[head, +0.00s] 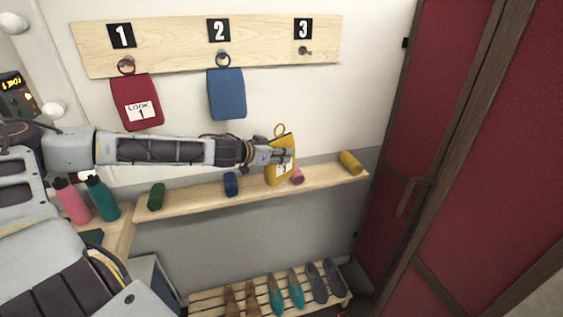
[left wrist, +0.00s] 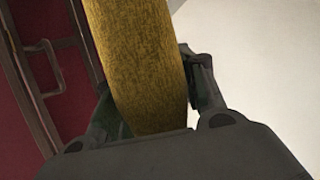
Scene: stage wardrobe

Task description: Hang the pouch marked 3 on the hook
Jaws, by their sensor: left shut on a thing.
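The yellow pouch (head: 272,174) is in my left gripper (head: 286,156), in front of the shelf. Its ring (head: 279,129) stands above its top edge, and the gripper covers part of its label. In the left wrist view the yellow pouch (left wrist: 142,65) lies between the two fingers of my left gripper (left wrist: 160,105), which is shut on it. The hook under the number 3 (head: 305,51) is bare, above and right of the pouch. The pouch's ring is apart from the hook. My right gripper is not in view.
A red pouch (head: 135,100) and a blue pouch (head: 227,95) hang from the board's other hooks (head: 170,50). The shelf (head: 205,190) holds several rolls, including a yellow one (head: 350,162). Bottles (head: 101,197) stand at left. A red wardrobe door (head: 385,130) stands at right.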

